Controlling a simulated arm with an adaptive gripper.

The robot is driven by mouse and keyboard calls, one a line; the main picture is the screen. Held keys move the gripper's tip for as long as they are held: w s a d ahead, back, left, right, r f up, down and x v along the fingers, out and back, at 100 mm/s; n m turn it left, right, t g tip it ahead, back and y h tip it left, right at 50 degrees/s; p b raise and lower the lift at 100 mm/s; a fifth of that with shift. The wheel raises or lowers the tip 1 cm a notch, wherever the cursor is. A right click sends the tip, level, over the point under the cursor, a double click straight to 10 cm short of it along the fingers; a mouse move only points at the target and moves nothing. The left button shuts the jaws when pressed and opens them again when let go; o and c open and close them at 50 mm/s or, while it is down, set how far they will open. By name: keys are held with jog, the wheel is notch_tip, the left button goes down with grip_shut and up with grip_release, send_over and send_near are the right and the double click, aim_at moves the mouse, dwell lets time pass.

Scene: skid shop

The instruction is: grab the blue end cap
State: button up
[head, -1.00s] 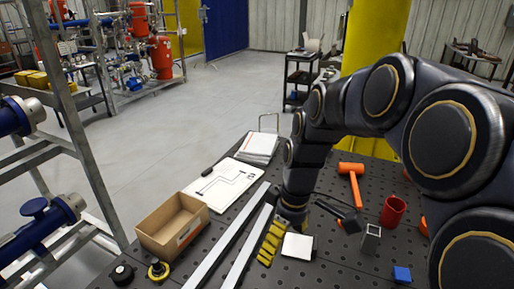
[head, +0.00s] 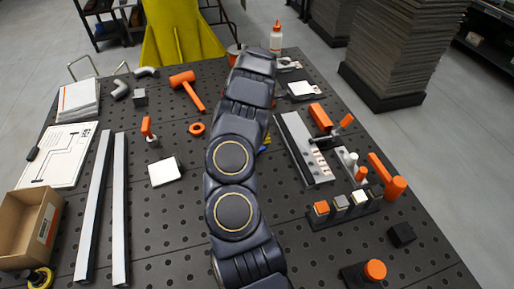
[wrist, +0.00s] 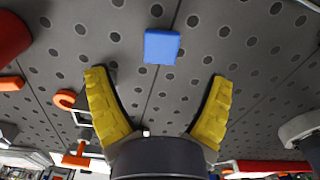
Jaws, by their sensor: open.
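The blue end cap (wrist: 162,46) is a small blue block on the dark perforated table. In the wrist view it lies beyond my gripper (wrist: 158,77), roughly centred between the lines of its two yellow fingers. The fingers are spread wide, with nothing between them, and do not touch the cap. In the head view my own arm hides most of the gripper and the cap. Only a bit of blue (head: 264,149) and a bit of yellow finger show at the arm's right edge.
An orange ring (head: 197,129), an orange mallet (head: 188,86) and a white square plate (head: 165,171) lie left of my arm. Two long rails (head: 93,210) lie further left. A grey plate (head: 303,147) and a rack of small parts (head: 345,206) stand to the right.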

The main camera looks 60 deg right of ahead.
jog(key=f, duration=0.7)
jog(key=shift+a, duration=0.25)
jog(key=shift+r, duration=0.1)
jog(key=c, duration=1.1)
